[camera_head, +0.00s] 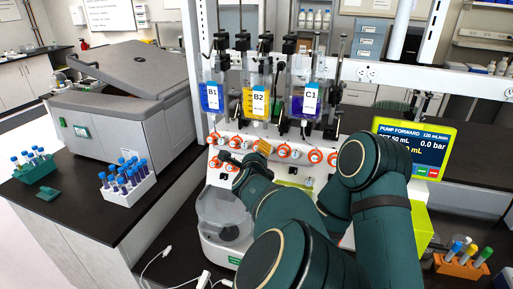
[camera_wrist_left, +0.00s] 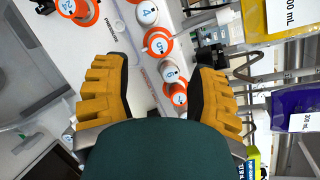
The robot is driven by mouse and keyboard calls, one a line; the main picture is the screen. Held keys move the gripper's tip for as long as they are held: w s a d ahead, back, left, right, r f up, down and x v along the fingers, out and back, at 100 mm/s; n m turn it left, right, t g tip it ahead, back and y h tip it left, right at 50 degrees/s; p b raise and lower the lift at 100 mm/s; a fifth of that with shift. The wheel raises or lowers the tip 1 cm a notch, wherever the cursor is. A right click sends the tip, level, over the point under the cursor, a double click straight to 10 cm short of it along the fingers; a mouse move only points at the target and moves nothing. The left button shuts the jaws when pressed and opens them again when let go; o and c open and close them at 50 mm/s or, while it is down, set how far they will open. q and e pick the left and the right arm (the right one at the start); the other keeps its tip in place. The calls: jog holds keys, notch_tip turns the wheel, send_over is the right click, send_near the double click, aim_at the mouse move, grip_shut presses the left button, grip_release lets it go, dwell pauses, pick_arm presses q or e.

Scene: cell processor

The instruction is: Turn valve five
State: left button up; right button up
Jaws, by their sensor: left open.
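Valve five (camera_wrist_left: 157,44), an orange knob with a white face marked 5, shows in the left wrist view. It lies between and just beyond the fingertips of my left gripper (camera_wrist_left: 161,64), whose yellow ribbed fingers are spread apart and empty. Valve 4 (camera_wrist_left: 147,14), white, is above it in that view, and valve 6 (camera_wrist_left: 170,72), white, and another orange valve (camera_wrist_left: 177,95) are below it. In the head view my left gripper (camera_head: 246,153) is in front of the valve row and hides part of it. Its numbers are too small to read there. My right gripper is not in view.
Fluid bags B1 (camera_head: 211,97), B2 (camera_head: 256,102) and C1 (camera_head: 304,101) hang above the valves. A yellow-green pump display (camera_head: 414,146) stands right. A grey centrifuge (camera_head: 140,97) and tube racks (camera_head: 128,188) occupy the left bench.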

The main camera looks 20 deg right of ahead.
pick_arm(q)
jog(key=p+x, duration=0.1)
jog(key=x, duration=0.5)
jog(key=shift+w+d+f, duration=0.1)
jog(key=shift+w, duration=0.25)
jog(key=shift+c, duration=0.4)
grip_shut()
